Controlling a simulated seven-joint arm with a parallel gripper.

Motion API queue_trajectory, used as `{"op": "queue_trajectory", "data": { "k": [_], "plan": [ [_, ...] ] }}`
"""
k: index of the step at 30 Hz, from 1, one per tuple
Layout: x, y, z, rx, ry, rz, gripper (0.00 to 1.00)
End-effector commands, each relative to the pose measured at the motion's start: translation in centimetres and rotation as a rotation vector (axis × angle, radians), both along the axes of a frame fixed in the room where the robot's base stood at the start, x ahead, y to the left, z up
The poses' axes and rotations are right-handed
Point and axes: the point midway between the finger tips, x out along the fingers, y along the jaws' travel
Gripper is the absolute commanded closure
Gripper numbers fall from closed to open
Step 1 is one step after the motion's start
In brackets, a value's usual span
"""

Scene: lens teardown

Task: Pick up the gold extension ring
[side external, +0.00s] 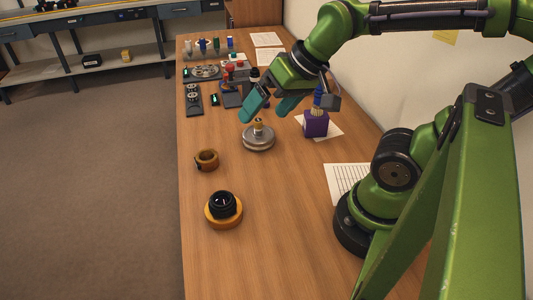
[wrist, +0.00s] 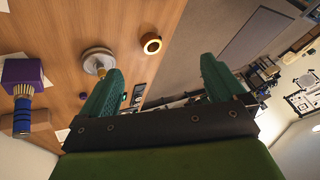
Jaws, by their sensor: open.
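A gold-brown ring (side external: 207,160) with a dark bit on its side lies on the bench near the left edge. It also shows in the wrist view (wrist: 151,43), open in the middle. A silver round base (side external: 258,140) with a small gold piece (side external: 258,123) on top stands to its upper right; this base also shows in the wrist view (wrist: 97,59). A black lens (side external: 222,204) sits on an orange-gold round base (side external: 224,219) nearer the camera. My gripper (side external: 268,108) is open and empty, above the bench near the silver base, with teal fingers spread (wrist: 160,72).
A purple block (side external: 316,123) with a brush-like tool stands right of the silver base, with papers (side external: 345,182) nearby. Small tools and parts (side external: 205,72) crowd the far end. The wooden bench (side external: 250,258) is clear around the lens and ring.

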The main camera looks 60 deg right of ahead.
Motion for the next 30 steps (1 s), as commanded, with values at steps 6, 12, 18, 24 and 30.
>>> {"op": "queue_trajectory", "data": {
  "k": [6,12,18,24,30],
  "plan": [
    [6.0,0.0,-1.3,-0.024,0.192,0.0,0.03],
    [12.3,-0.3,-3.7,-0.056,0.372,-0.045,0.03],
    [17.6,-0.7,-6.7,-0.1,0.512,-0.123,0.03],
    [20.4,-1.2,-6.2,-0.117,0.547,-0.213,0.03],
    [19.9,-1.2,-8.0,-0.11,0.57,-0.244,0.03]
  ]
}}
